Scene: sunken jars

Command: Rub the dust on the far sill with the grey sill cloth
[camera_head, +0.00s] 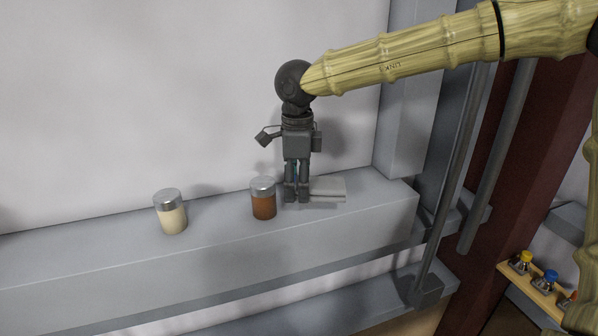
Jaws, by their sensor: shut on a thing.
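The grey sill cloth (328,187) is a flat, pale grey folded pad near the right end of the grey sill (350,215). My gripper (297,194) points down and is shut on the cloth's left end, which the fingers partly hide. The cloth is at or very close to the sill top; I cannot tell whether it touches. No dust stands out clearly on the sill top; soft darker patches there may be shadow.
A jar with a brown filling (263,200) stands just left of my fingers. A jar with a cream filling (171,214) stands farther left. A pale wall rises behind, and a grey post (408,110) at the right. A wooden rack (538,292) holds small coloured-top items at lower right.

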